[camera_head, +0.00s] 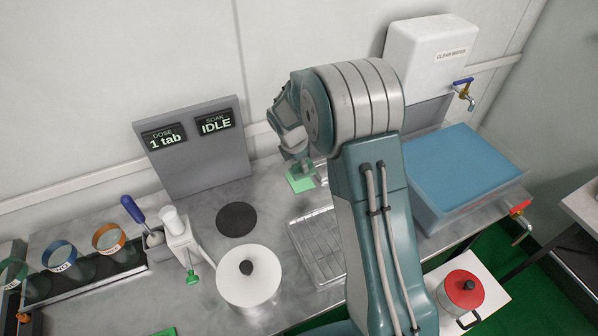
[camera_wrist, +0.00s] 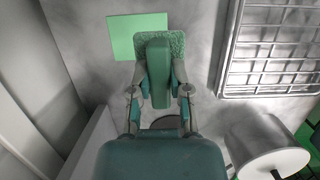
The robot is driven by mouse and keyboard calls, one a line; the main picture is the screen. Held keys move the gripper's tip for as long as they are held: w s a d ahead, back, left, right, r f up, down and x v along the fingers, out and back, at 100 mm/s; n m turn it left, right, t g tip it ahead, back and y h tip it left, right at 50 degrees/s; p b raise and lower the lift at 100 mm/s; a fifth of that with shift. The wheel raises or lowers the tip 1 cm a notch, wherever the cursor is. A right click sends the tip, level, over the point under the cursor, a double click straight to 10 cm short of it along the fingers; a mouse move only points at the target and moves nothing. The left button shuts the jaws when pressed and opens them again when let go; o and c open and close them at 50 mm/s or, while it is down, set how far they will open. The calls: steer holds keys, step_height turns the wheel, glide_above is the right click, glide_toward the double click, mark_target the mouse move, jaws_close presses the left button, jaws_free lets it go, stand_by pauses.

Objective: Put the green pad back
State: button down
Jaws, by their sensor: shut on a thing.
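The green pad (camera_wrist: 178,45) has a rough face and a smooth, darker green grip block (camera_wrist: 158,70). My gripper (camera_wrist: 160,92) is shut on that block, one finger on each side. A flat light green square (camera_wrist: 122,36) lies on the counter. In the wrist view the pad overlaps the square's lower right part, and the rest of the pad lies beyond its edge. I cannot tell whether the pad touches the counter. In the head view my gripper (camera_head: 303,165) is over the light green square (camera_head: 298,183), and the pad is hard to make out.
A wire rack (camera_head: 318,248) lies to the right. A dark round disc (camera_head: 237,219) and a white-lidded pot (camera_head: 262,291) are at left front. A grey display panel (camera_head: 192,165) stands behind at left. A blue-topped basin (camera_head: 455,170) is at right.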

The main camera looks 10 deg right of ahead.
mark_target(299, 165)
steer(key=w+f, duration=0.1)
steer(key=f, duration=0.1)
steer(key=w+f, duration=0.1)
steer(key=w, duration=0.1)
steer(key=shift+d+f, duration=0.15)
steer(key=shift+f, duration=0.2)
steer(key=shift+w+f, duration=0.3)
steer(key=shift+f, duration=0.1)
steer(key=shift+a+x, duration=0.2)
steer(key=shift+x, duration=0.55)
steer(key=shift+a+x, duration=0.15)
steer(key=shift+x, duration=0.6)
steer(key=shift+f, duration=0.15)
steer(key=c, duration=0.6)
jaws_free()
steer(key=shift+a, duration=0.1)
